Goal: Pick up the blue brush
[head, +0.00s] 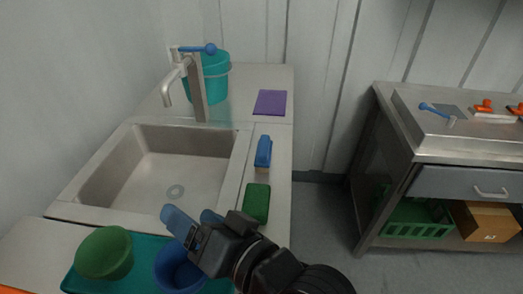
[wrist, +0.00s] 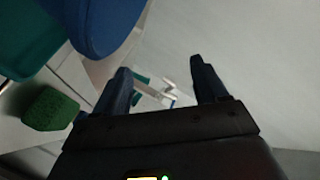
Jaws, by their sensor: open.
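The blue brush (head: 264,150), with a blue top and a pale lower part, lies on the steel counter strip to the right of the sink. My gripper (head: 190,216) is open and empty, above the front edge of the sink, near the blue bowl. It is to the left of the brush and nearer to me, apart from it. In the wrist view, my two fingers (wrist: 158,75) are spread with nothing held between them. I cannot make out the brush in the wrist view.
A green sponge (head: 257,203) lies in front of the brush; a purple cloth (head: 270,102) lies behind it. The sink (head: 180,160) has a tall faucet (head: 196,90). Green (head: 104,253) and blue (head: 178,270) bowls sit on a teal tray (head: 72,283). A steel table (head: 455,140) stands right.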

